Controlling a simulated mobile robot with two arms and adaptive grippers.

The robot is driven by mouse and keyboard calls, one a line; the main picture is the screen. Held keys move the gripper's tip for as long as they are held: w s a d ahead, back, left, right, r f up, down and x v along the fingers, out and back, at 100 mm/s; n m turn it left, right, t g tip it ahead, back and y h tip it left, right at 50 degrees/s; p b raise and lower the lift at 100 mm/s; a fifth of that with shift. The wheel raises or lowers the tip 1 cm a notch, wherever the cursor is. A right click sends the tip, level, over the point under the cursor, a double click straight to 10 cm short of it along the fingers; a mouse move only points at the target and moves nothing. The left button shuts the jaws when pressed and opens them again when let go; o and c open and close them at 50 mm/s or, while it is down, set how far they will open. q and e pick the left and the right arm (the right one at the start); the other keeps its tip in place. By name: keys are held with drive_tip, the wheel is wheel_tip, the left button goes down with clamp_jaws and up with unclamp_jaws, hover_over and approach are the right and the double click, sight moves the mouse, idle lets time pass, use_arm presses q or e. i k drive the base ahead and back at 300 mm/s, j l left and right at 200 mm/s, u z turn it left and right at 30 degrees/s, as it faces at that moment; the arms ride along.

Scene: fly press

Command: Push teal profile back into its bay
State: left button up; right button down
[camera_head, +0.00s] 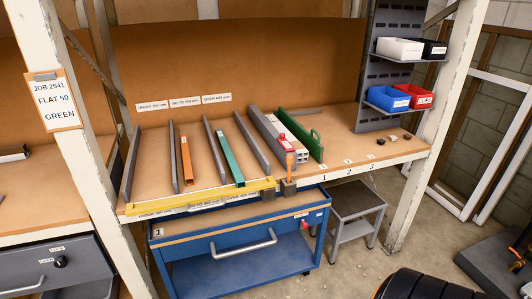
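The teal profile (230,158) lies lengthwise on the wooden bench shelf, between two upright grey dividers (214,143) and (251,143). Its near end reaches close to the yellow strip (200,197) along the shelf's front edge; I cannot tell whether it touches it. Its far end lies well short of the back panel. Neither of my grippers is in view.
An orange profile (187,160) lies in the bay to the left. A blue cart (235,243) and a grey stool (354,205) stand below.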

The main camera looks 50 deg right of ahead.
sight(238, 178)
drive_tip(key=z, duration=1.2)
